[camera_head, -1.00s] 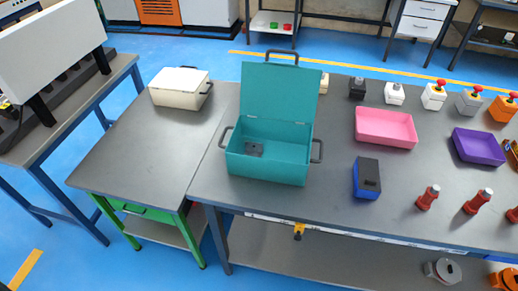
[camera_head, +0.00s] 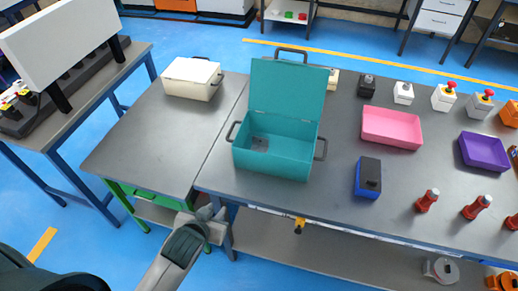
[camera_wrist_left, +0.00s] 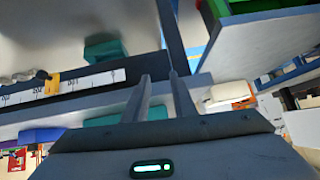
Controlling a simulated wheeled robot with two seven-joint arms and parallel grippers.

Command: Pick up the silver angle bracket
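A small grey piece (camera_head: 260,144) lies on the floor of the open teal box (camera_head: 272,162), near its left side. It may be the silver angle bracket, but it is too small to tell its shape. My left gripper (camera_head: 212,213) is in front of the tables, low and left of the teal box, apart from it. In the left wrist view its two fingers (camera_wrist_left: 160,82) stand apart with nothing between them. My right gripper is not in view.
The teal box's lid stands up at the back. A cream box (camera_head: 192,78) sits on the left table (camera_head: 150,135), which is otherwise clear. A pink tray (camera_head: 391,127), a blue block (camera_head: 367,178) and red posts (camera_head: 427,200) stand right of the teal box.

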